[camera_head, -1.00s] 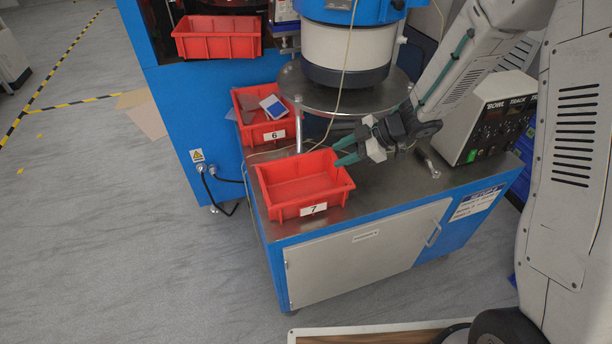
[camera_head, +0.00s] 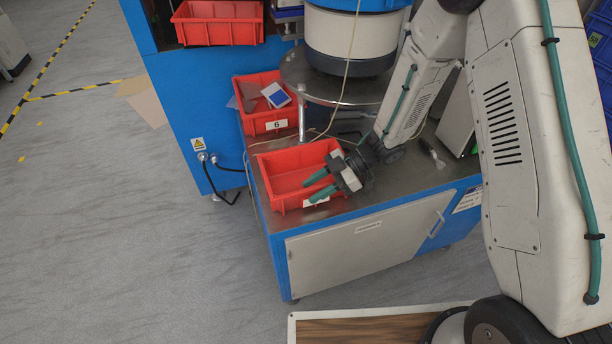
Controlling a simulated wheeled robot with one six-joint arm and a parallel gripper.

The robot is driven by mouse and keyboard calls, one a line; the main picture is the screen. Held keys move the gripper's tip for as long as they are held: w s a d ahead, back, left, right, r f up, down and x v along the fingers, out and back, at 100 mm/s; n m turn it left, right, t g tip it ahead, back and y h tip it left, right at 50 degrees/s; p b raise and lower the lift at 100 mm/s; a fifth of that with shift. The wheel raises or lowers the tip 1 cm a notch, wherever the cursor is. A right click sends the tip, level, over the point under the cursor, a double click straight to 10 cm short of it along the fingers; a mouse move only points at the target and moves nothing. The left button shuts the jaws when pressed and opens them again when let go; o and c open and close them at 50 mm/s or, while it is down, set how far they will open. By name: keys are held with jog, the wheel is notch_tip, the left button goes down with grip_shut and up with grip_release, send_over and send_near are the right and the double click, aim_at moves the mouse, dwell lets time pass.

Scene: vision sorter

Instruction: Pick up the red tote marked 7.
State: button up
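The red tote marked 7 (camera_head: 284,186) stands on the front left corner of the steel-topped bench (camera_head: 392,190). It looks empty. My gripper (camera_head: 312,187) is at its right end, with two green fingers spread apart and pointing left. The fingers overlap the tote's front right part in the picture and partly cover its white label. I cannot tell whether they touch the tote. Nothing is between the fingers.
A red tote marked 6 (camera_head: 268,121) with a blue-and-white item (camera_head: 275,94) stands behind. Another red tote (camera_head: 218,32) is higher at the back. The bowl feeder (camera_head: 350,40) stands behind my gripper. Grey floor (camera_head: 130,230) is clear on the left.

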grip_shut()
jog(key=shift+r, duration=0.1)
